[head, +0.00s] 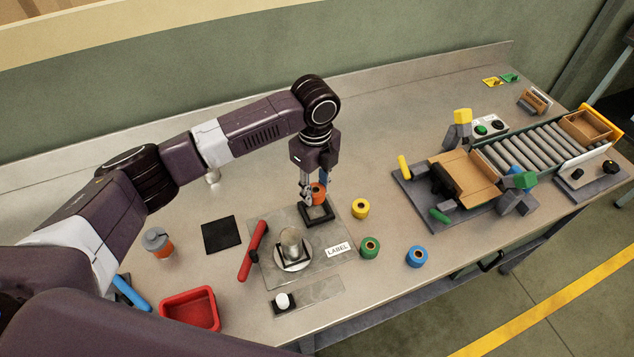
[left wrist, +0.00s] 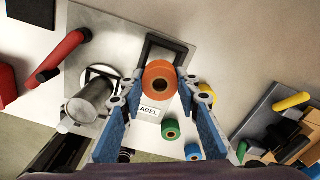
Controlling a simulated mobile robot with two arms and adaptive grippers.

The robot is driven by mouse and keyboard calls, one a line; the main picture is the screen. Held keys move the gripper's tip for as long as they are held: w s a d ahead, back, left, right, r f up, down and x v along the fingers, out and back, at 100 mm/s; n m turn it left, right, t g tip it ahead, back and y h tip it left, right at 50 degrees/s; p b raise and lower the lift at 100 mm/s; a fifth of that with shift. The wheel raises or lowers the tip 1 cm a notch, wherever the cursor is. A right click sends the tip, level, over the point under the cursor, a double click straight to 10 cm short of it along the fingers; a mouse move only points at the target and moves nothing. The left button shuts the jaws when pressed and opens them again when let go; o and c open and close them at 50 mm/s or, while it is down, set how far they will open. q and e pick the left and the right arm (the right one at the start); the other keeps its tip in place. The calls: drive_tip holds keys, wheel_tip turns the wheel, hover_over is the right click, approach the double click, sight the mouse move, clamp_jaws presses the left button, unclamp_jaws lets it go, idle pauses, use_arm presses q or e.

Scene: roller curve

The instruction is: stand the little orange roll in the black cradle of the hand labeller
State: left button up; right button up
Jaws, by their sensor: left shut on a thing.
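The orange roll (head: 319,193) is between the fingers of my left gripper (head: 316,195); the left wrist view also shows the roll (left wrist: 160,79), with a blue finger on each side. The left gripper is shut on it. The black cradle (head: 318,219) is a square black frame on the grey plate of the hand labeller (head: 270,268). In the head view the roll is over the cradle's rear part. In the left wrist view the cradle (left wrist: 170,38) shows partly behind the roll. I cannot tell whether roll and cradle touch. My right gripper is not in view.
Yellow (head: 361,208), green (head: 370,248) and blue (head: 416,257) rolls stand right of the labeller. A red lever (head: 252,251) and a metal cylinder (head: 291,243) are on its left. A red tray (head: 190,309) and a black mat (head: 221,235) lie further left. A roller conveyor (head: 535,146) stands right.

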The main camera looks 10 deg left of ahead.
use_arm(q)
drive_tip(key=shift+f, duration=0.4)
drive_tip(key=shift+f+b, duration=0.35)
drive_tip(key=shift+b, duration=0.3)
wheel_tip(320, 180, down, 3)
drive_tip(key=shift+w+r+b, duration=0.15)
drive_tip(key=shift+r+b, duration=0.05)
drive_tip(key=shift+b, duration=0.9)
drive_tip(key=shift+f, duration=0.45)
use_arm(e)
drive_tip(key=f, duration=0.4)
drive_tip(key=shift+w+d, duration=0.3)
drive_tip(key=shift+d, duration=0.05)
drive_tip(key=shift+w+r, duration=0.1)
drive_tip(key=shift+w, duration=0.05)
